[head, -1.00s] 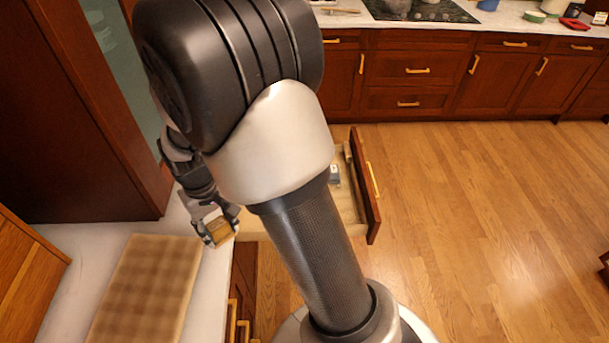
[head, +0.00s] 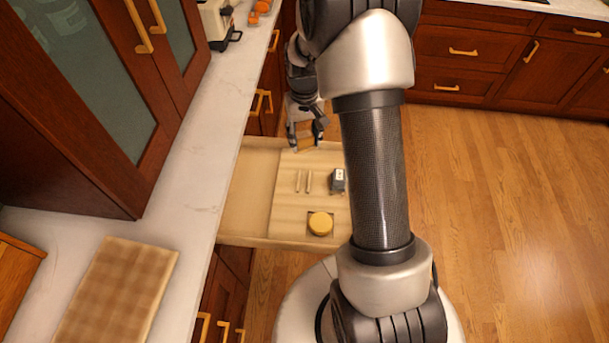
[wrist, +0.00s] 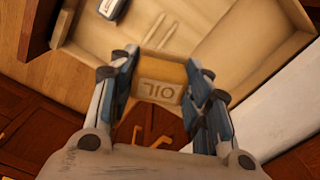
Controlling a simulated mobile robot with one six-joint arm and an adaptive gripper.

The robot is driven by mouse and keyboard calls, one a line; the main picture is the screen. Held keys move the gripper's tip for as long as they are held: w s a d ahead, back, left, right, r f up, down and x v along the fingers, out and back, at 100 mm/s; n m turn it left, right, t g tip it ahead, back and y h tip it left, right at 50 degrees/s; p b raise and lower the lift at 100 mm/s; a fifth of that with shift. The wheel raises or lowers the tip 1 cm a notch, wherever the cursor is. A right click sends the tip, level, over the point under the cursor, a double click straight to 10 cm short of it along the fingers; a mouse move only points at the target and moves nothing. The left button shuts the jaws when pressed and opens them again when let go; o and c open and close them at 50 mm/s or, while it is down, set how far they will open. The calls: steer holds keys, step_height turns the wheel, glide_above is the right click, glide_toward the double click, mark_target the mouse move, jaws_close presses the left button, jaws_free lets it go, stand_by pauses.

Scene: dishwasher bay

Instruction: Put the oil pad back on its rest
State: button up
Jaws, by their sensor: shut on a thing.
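My gripper (head: 306,132) is shut on the oil pad (wrist: 161,80), a tan-yellow block with "OIL" on its face, upside down in the wrist view. In the head view the pad (head: 306,148) hangs between the fingertips at the far edge of the open drawer (head: 247,190). Parts of the board's right side are hidden behind my arm.
A small dark block with a white label (head: 338,181) stands right of the bars. A round yellow piece (head: 320,223) sits in a square recess nearer me. A checkered board (head: 118,290) lies on the white counter (head: 190,180) at left. The drawer's left part is bare.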

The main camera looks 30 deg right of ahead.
step_height(320, 180, down, 18)
steer(key=b, duration=0.4)
steer(key=shift+w+f, duration=0.1)
steer(key=shift+f, duration=0.15)
steer(key=shift+r, duration=0.1)
steer(key=o, duration=0.6)
steer(key=shift+f, duration=0.25)
steer(key=shift+c, duration=0.2)
steer(key=o, duration=0.5)
steer(key=shift+r, duration=0.1)
steer(key=shift+c, duration=0.2)
